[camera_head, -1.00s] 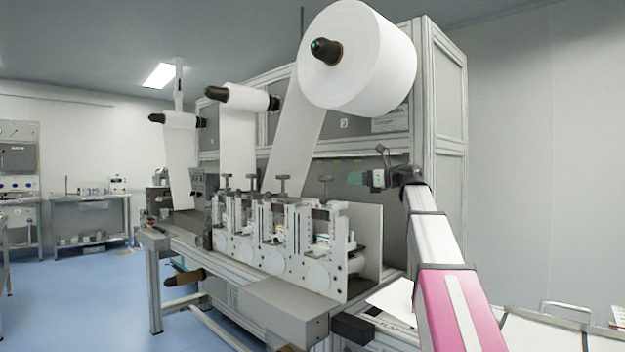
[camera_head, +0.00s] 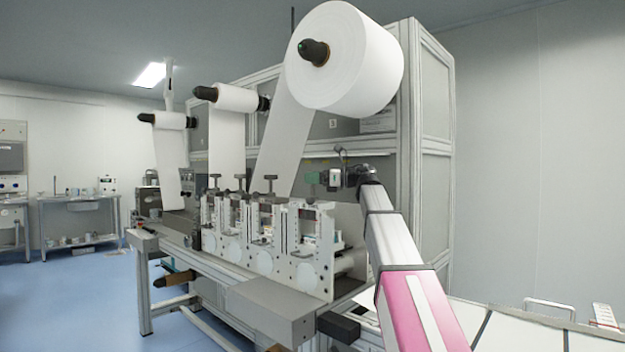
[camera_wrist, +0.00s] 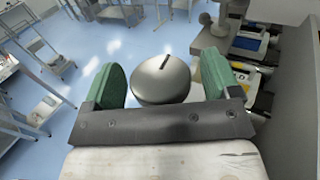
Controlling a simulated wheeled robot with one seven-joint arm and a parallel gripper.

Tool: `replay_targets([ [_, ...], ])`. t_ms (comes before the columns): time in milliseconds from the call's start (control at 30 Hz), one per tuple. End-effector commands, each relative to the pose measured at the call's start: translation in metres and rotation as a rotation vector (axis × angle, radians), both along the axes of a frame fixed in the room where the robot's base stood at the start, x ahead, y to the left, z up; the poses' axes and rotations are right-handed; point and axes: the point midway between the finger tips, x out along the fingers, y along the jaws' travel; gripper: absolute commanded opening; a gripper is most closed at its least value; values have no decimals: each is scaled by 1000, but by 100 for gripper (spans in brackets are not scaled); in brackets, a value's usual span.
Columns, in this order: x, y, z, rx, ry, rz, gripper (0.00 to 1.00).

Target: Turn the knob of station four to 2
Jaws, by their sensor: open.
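In the wrist view, a round grey metal knob (camera_wrist: 160,85) with a short dark line on its top sits between the two green finger pads of my gripper (camera_wrist: 165,84). The line points up and slightly right. The pads stand apart, one on each side of the knob, and I cannot tell whether they touch it. In the head view my gripper (camera_head: 314,178) is at the upper right of the row of stations, near the rightmost station (camera_head: 306,240). No numbers or scale around the knob are readable, and I cannot confirm its station number.
White web rolls (camera_head: 345,58) hang above the machine. Several T-shaped handles (camera_head: 270,182) stand on the stations. The tall cabinet (camera_head: 432,130) rises close behind my arm. A grey box (camera_head: 270,308) juts out at the front. Blue floor lies open at left.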

Motion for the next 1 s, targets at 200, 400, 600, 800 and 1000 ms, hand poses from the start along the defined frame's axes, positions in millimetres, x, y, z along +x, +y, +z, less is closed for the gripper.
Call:
replay_targets([
  [200,1,3,0,-1,0,0,82],
  [400,1,3,0,-1,0,0,56],
  [600,0,3,0,-1,0,-1,35],
  [800,-1,3,0,-1,-1,-31,35],
  [1000,-3,4,-1,0,-2,-129,35],
])
